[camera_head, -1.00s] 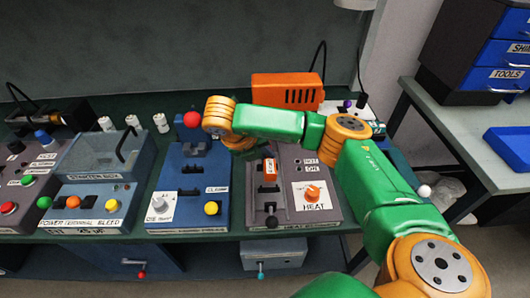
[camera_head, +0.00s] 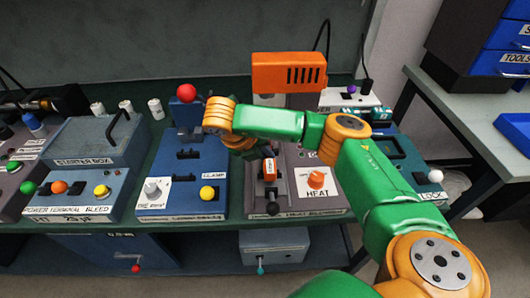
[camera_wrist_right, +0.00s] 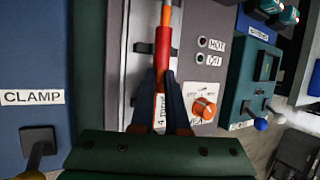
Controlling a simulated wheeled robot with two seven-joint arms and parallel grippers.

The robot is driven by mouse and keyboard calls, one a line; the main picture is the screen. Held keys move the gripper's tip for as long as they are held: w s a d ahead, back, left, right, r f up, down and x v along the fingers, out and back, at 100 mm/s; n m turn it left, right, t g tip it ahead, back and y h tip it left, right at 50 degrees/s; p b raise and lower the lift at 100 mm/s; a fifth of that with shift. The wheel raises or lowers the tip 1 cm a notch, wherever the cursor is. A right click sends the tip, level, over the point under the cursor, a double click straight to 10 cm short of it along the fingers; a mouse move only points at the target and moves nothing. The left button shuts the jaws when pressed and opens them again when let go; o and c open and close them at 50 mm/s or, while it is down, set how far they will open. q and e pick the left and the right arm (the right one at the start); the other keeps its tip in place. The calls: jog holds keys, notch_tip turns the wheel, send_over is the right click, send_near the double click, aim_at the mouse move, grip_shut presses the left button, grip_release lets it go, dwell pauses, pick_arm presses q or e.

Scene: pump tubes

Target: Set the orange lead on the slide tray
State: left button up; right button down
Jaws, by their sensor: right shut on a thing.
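The orange lead (camera_wrist_right: 163,48) is a slim orange-red piece gripped between the dark fingers of my right gripper (camera_wrist_right: 164,84) in the right wrist view. In the head view an orange piece (camera_head: 270,169) with a white label shows over the grey HEAT unit, just below the end of my right arm. The slide tray seems to be the grey channel (camera_wrist_right: 136,45) of this unit, beside and behind the lead. I cannot tell whether the lead touches it. A black knob (camera_head: 272,208) stands at the channel's front end. My left gripper is out of view.
The orange heater block (camera_head: 288,72) stands behind the unit. An orange HEAT dial (camera_head: 316,180) is close on the right. The blue CLAMP unit (camera_head: 184,195) with a red ball (camera_head: 186,92) is on the left. A blue-green unit (camera_head: 397,160) stands beyond the dial.

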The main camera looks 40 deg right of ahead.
jog(key=c, duration=0.8)
grip_release()
jog(key=shift+c, duration=0.2)
